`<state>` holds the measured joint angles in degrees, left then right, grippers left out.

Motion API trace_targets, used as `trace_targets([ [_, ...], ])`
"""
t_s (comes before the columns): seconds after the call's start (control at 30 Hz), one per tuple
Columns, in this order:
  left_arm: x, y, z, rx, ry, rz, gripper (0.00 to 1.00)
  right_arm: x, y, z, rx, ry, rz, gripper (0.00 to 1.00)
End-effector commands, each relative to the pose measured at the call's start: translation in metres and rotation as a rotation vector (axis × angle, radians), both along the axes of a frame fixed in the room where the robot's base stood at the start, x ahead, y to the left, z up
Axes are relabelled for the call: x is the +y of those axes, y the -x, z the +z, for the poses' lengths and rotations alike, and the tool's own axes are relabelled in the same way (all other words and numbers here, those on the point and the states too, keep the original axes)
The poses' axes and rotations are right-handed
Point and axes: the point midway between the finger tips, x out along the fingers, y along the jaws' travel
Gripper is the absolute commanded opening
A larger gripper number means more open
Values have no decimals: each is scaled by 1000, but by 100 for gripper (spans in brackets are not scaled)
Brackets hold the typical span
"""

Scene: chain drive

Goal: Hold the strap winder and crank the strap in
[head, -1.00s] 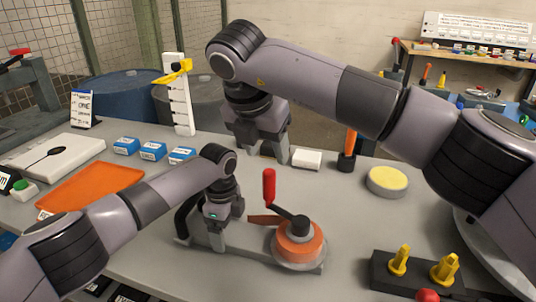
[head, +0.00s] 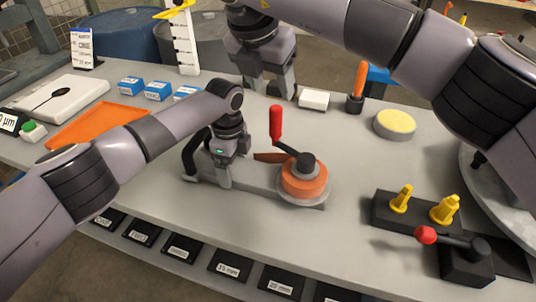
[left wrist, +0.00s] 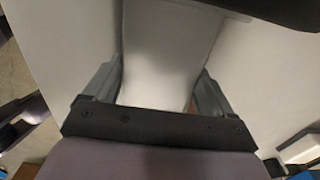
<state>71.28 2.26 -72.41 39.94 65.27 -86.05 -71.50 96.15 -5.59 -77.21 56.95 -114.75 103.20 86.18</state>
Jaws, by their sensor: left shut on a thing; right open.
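The strap winder lies on the grey table. It has a grey frame (head: 262,182), an orange drum (head: 303,183) on its right end and a black curved handle (head: 189,153) on its left. A dark hub and crank arm on the drum carry an upright red crank grip (head: 275,122). A short orange-brown strap end (head: 269,157) sticks out left of the drum. My left gripper (head: 225,180) is shut on the winder's frame; the left wrist view shows a grey plate between its fingers (left wrist: 152,88). My right gripper (head: 267,92) is open and empty, behind the winder and apart from the crank grip.
A white block (head: 313,99), an orange-handled tool in a black holder (head: 357,87) and a yellow-topped disc (head: 395,124) stand behind. A black block with yellow pegs (head: 385,212) and a red-knobbed lever (head: 426,235) are at the right. An orange mat (head: 97,127) lies left.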

Motion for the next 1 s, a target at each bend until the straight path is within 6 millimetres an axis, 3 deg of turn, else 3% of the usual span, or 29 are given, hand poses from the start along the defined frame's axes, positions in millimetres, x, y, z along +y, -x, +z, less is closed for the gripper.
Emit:
trace_targets([
  [0.1,-1,1,0,1,-1,-6,0,8,1,-1,2,-2,-18,55],
  [0.27,-1,1,0,1,1,-5,0,5,-4,-15,3,-2,-22,55],
  [0.7,-2,1,0,1,3,-1,0,-11,-31,-92,4,-2,-21,55],
  [1.0,-2,1,0,1,5,0,0,-15,-39,-111,1,-2,-20,55],
])
